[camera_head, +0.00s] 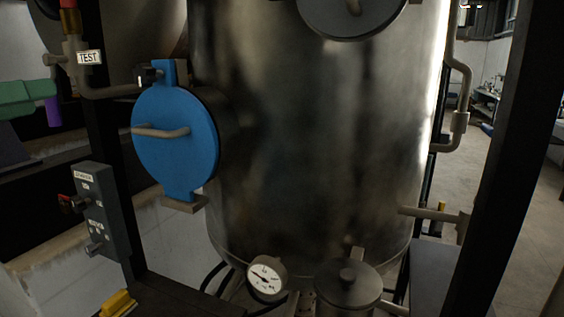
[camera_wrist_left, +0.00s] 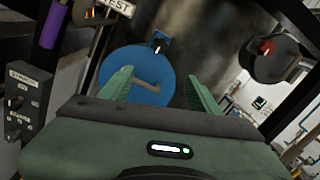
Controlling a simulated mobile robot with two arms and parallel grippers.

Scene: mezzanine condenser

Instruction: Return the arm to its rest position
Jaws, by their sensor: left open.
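My left gripper (camera_head: 30,98) shows only in part at the left edge of the head view, as pale green pieces. In the left wrist view my left gripper (camera_wrist_left: 157,76) has its two green fingers spread apart with nothing between them. The round blue hatch cover (camera_head: 175,135) with its bar handle is on the left side of the steel tank. The cover (camera_wrist_left: 140,78) shows beyond and between the fingers in the wrist view. In the head view the gripper is left of the cover and clear of it. My right gripper is not in view.
The steel tank (camera_head: 320,150) fills the middle. A grey switch box (camera_head: 100,215) and a dark frame post stand near the left side. A pipe with a TEST tag (camera_head: 89,57) runs above. A pressure gauge (camera_head: 266,278) is low in front. Open floor (camera_head: 530,220) lies at right.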

